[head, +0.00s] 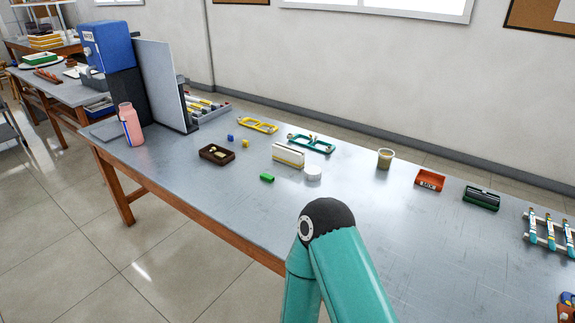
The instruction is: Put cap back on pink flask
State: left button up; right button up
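The pink flask (130,125) stands upright at the left end of the table, beside the dark box under the blue machine. Its top looks pink, with no white cap visible on it. A small white round piece (313,174), which looks like the cap, lies on the table near the middle, right of the green block. Neither of my grippers shows in this view. Only a teal arm link of mine with a dark joint shows at the bottom.
A brown tray (217,154), a green block (267,178) and a white-yellow box (288,155) lie between flask and white piece. Yellow (257,125) and teal (311,143) frames lie behind. A grey panel (163,85) stands behind the flask. The table's front middle is clear.

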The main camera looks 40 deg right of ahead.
aim_at(128, 114)
jog(key=z, duration=0.15)
jog(key=i, duration=0.75)
jog(key=z, duration=0.6)
